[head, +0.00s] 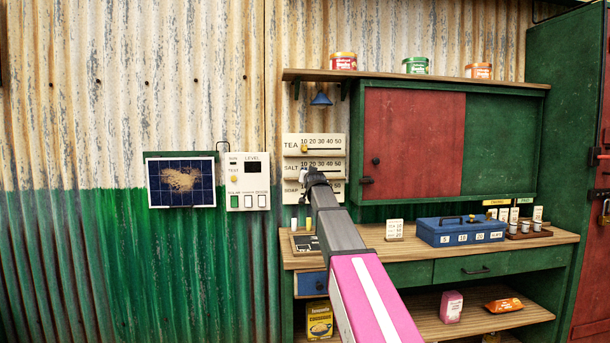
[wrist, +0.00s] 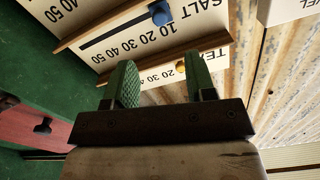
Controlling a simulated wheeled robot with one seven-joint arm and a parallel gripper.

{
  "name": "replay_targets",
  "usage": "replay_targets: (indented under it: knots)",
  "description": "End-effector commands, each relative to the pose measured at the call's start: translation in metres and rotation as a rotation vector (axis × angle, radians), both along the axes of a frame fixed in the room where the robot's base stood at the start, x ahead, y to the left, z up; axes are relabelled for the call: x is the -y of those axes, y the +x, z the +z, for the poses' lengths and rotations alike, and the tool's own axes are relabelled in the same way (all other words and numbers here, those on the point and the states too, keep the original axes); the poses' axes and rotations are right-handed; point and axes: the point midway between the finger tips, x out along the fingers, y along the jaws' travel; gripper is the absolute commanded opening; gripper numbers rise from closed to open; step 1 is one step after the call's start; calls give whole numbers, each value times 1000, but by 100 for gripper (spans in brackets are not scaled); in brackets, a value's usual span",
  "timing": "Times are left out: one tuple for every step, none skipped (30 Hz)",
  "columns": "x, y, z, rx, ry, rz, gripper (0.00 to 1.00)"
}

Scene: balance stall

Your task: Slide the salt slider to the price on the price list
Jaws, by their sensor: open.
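Three slider boards hang on the wall, labelled TEA (head: 320,146), SALT (head: 335,163) and SOAP. In the wrist view, turned upside down, the salt slider's blue knob (wrist: 160,13) sits near the 10 mark of the SALT board (wrist: 112,52). The tea slider's yellow knob (wrist: 181,67) shows between the fingers. My gripper (wrist: 160,75) is open and empty, with its green fingertips apart from the blue knob. In the head view my gripper (head: 314,176) covers the left part of the SALT and SOAP boards. A small price list card (head: 394,230) stands on the counter; its figures are too small to read surely.
A cabinet with a red door (head: 412,140) is right of the boards. A level panel (head: 248,182) and a solar panel (head: 181,181) are on the left. A blue cash box (head: 460,231) stands on the counter (head: 375,246). A shelf (head: 400,80) with tins runs above.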

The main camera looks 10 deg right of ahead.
Motion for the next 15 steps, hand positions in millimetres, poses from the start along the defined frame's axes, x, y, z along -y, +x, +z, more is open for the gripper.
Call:
replay_targets:
  knots:
    - [0, 7, 1, 0, 0, 0, 50]
    - [0, 10, 1, 0, 0, 0, 50]
    - [0, 16, 1, 0, 0, 0, 50]
    - [0, 20, 1, 0, 0, 0, 50]
    - [0, 25, 1, -1, 0, 0, 50]
    - [0, 31, 1, 0, 0, 0, 50]
    - [0, 36, 1, 0, 0, 0, 50]
    - [0, 42, 1, 0, 0, 0, 50]
    - [0, 49, 1, 0, 0, 0, 50]
    - [0, 55, 1, 0, 0, 0, 50]
    - [0, 61, 1, 0, 0, 0, 50]
    - [0, 68, 1, 0, 0, 0, 50]
    - [0, 73, 1, 0, 0, 0, 50]
    - [0, 78, 1, 0, 0, 0, 50]
    - [0, 84, 1, 0, 0, 0, 50]
